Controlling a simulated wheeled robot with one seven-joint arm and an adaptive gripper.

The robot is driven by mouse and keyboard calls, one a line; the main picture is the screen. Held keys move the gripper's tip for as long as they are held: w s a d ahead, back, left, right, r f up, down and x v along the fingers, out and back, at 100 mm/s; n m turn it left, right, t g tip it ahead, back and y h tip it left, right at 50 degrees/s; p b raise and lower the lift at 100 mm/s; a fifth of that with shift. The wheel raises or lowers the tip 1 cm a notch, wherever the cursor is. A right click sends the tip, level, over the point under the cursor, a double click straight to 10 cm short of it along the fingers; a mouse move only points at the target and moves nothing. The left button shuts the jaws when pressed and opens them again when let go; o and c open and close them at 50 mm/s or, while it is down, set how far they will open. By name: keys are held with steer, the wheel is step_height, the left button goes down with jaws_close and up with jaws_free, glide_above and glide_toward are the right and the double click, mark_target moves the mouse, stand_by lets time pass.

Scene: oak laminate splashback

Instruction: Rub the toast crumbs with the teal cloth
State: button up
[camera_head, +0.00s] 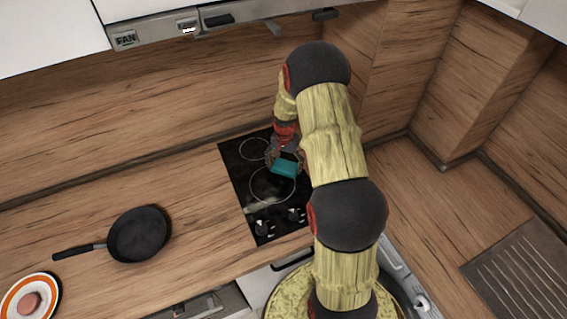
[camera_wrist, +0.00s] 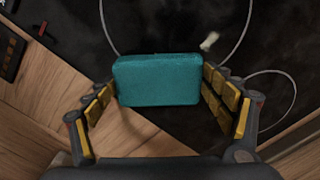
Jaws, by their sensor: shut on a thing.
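The teal cloth (camera_wrist: 158,80) is a small block-shaped pad held between the fingers of my gripper (camera_wrist: 160,88). In the head view the cloth (camera_head: 284,168) is over the black hob (camera_head: 240,178), at its middle. My gripper (camera_head: 285,152) is shut on it from above. I cannot tell whether the cloth touches the glass. A small pale bit (camera_wrist: 209,41) lies on the hob just beyond the cloth's far right corner. A faint pale smear (camera_head: 262,208) shows on the hob near the knobs. I cannot tell for sure whether either is the toast crumbs.
Two hob knobs (camera_head: 263,228) stand at the hob's front edge. A black frying pan (camera_head: 139,234) and an orange-rimmed plate (camera_head: 44,287) are on the counter to the left. A metal drainer (camera_head: 525,270) is at right. The wooden splashback (camera_head: 150,120) rises behind.

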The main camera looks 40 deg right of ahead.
mark_target(280, 158)
steer(key=shift+s+a, duration=0.2)
steer(key=shift+s, duration=0.55)
steer(key=shift+s+a, duration=0.15)
steer(key=shift+s, duration=0.55)
steer(key=shift+f, duration=0.1)
steer(key=shift+w+d+f+b, duration=0.1)
steer(key=shift+w+d+b, duration=0.1)
steer(key=shift+w, duration=0.6)
steer(key=shift+w+d+r+b, duration=0.1)
steer(key=shift+w+d+b, duration=0.1)
steer(key=shift+w, duration=0.6)
steer(key=shift+w+d+f+b, duration=0.1)
steer(key=shift+w+d, duration=0.1)
steer(key=shift+w, duration=0.6)
steer(key=shift+w+d, duration=0.15)
steer(key=shift+w, duration=0.5)
steer(key=shift+w+d, duration=0.15)
steer(key=shift+w, duration=0.45)
steer(key=shift+r, duration=0.2)
steer(key=shift+r+p, duration=1.4)
steer(key=shift+r, duration=1.55)
steer(key=shift+r+p, duration=0.75)
steer(key=shift+r, duration=0.75)
